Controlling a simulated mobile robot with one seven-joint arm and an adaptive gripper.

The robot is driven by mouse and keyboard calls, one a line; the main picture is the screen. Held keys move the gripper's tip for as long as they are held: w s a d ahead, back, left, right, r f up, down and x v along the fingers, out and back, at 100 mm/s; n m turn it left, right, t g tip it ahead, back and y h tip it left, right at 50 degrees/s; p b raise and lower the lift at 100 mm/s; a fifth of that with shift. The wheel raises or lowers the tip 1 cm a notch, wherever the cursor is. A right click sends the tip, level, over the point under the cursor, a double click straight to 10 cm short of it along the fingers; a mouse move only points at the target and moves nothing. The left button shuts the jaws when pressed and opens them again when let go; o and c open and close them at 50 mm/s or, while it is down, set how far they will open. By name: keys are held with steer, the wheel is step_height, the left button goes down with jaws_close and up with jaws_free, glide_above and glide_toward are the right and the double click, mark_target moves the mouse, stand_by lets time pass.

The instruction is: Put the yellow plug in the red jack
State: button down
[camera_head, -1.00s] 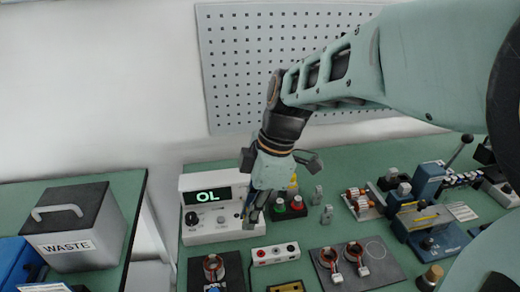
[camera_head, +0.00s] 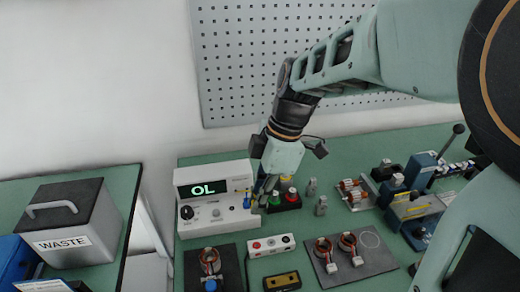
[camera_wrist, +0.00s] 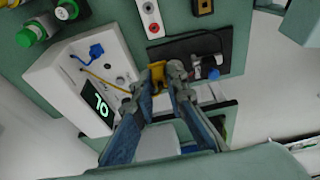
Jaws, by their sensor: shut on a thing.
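The yellow plug (camera_wrist: 157,73) is between the fingertips of my gripper (camera_wrist: 164,76) in the wrist view. My gripper is shut on it, and the fingers hide part of it. In the head view my gripper (camera_head: 262,193) hangs at the right front of the white meter (camera_head: 215,213), whose display reads OL. A thin yellow lead runs from the meter toward the plug. A small white jack box (camera_head: 271,246) with red and dark jacks lies in front of the gripper; a red jack (camera_head: 257,245) shows on it, clear of the plug. The jack box is also at the wrist view's top (camera_wrist: 150,16).
A blue plug (camera_head: 247,201) is on the meter's right side. A dark mat with two copper-wound stators (camera_head: 337,252) is to the right.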

steer(key=shift+f, duration=0.15)
steer(key=b, duration=0.9)
glide_above(254, 247)
steer(key=d, duration=0.1)
steer(key=f, duration=1.1)
steer(key=shift+w+f, duration=0.2)
steer(key=shift+f, duration=0.2)
steer(key=shift+f+b, duration=0.75)
steer(key=shift+f, duration=0.2)
stand_by(0.6)
steer(key=shift+f, duration=0.2)
steer(key=c, duration=1.8)
jaws_free()
steer(key=shift+c, duration=0.2)
